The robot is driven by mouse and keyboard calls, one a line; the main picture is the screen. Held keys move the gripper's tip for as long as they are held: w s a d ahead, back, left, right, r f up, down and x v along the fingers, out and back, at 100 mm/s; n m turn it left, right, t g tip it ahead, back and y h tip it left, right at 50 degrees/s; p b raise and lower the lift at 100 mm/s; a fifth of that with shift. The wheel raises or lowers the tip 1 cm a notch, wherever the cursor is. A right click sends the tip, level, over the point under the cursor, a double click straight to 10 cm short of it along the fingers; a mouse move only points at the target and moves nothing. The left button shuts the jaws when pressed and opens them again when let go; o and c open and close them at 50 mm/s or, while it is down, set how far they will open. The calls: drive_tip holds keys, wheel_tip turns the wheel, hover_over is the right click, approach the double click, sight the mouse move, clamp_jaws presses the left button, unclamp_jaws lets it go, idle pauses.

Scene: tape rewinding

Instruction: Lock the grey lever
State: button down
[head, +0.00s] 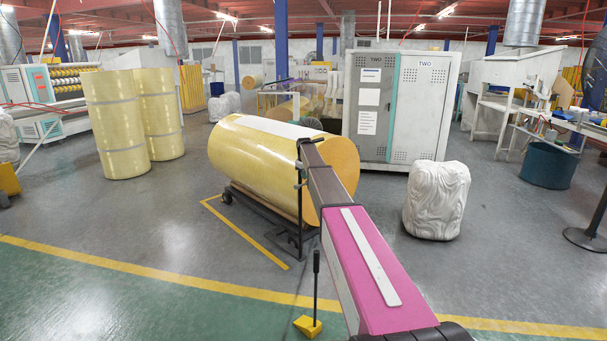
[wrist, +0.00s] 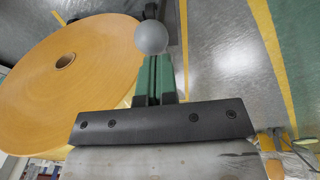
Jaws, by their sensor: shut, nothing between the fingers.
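A round grey knob (wrist: 151,38), which looks like the top of the grey lever, shows at the top centre of the wrist view. The shaft below it is not clear. My gripper (wrist: 156,62) has its green-padded fingers together, with their tips right at the knob's lower edge in the picture. I cannot tell whether they touch it. Nothing shows held between them. In the head view my arm reaches forward to the near end of the large yellow roll, and the fingers and the knob cannot be made out there.
The yellow roll (head: 250,158) lies on a dark low cart (head: 262,218); its round end (wrist: 60,75) fills the left of the wrist view. A yellow block with a black upright handle (head: 312,290) stands on the floor nearby. A white wrapped bundle (head: 437,200) stands to the right.

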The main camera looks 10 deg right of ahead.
drive_tip(key=shift+s, duration=0.1)
idle(0.3)
drive_tip(key=shift+s+d+f+t, duration=0.2)
drive_tip(key=shift+f+t, duration=0.05)
drive_tip(key=shift+t, duration=0.15)
drive_tip(key=shift+s+d+f+y, duration=0.1)
drive_tip(key=shift+s+f+y, duration=0.1)
drive_tip(key=shift+y, duration=0.1)
drive_tip(key=shift+s+d+f+t+y, duration=0.25)
drive_tip(key=shift+s+f+t+y, duration=0.2)
drive_tip(key=shift+f+t, duration=0.2)
wheel_tip(320, 180, down, 11)
drive_tip(key=s+d+t+y, duration=0.1)
drive_tip(key=s+t+y, duration=0.1)
drive_tip(key=t, duration=0.4)
drive_tip(key=shift+d+y, duration=0.25)
drive_tip(key=shift+y, duration=0.6)
drive_tip(key=shift+m, duration=0.3)
